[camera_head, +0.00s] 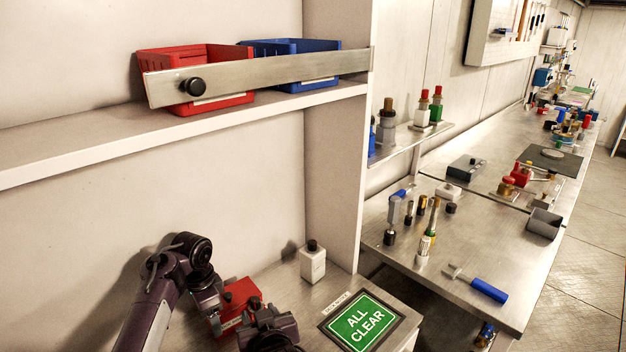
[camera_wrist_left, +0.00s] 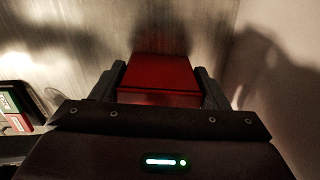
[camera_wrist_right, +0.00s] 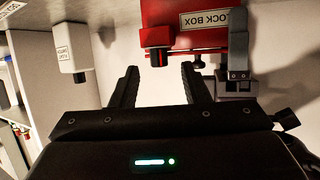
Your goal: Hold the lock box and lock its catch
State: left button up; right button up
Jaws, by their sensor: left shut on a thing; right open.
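The red lock box (camera_head: 238,296) stands on the lower bench. My left gripper (camera_wrist_left: 160,72) is shut on the red box, a finger on each side; the box also shows in the right wrist view (camera_wrist_right: 191,16) with its "LOCK BOX" label upside down. A dark knob (camera_wrist_right: 157,38) with a red part under it sits at the box's edge; whether this catch is locked I cannot tell. My right gripper (camera_wrist_right: 159,70) is open and empty, its fingertips just short of the knob. In the head view, my right gripper (camera_head: 270,325) partly hides the box.
A green "ALL CLEAR" sign (camera_head: 360,322) lies to the right. A shelf above holds a red bin (camera_head: 205,58) and a blue bin (camera_head: 300,48) behind a metal bar (camera_head: 260,76). The wall is close behind.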

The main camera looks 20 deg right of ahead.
jog(key=v, duration=0.9)
jog(key=w+d+r+n+h, duration=0.1)
jog(key=w+r+n, duration=0.1)
jog(key=w+n, duration=0.4)
jog(key=w+d+r+n, duration=0.1)
jog(key=w+r+n, duration=0.2)
jog(key=w, duration=0.5)
jog(key=w+d+r+n+h, duration=0.4)
jog(key=w+d+r+h, duration=0.1)
jog(key=w+d+r, duration=0.6)
jog(key=shift+d+r+g+h, duration=0.3)
jog(key=shift+d+r, duration=0.8)
jog(key=shift+r, duration=0.3)
jog(key=shift+s, duration=0.1)
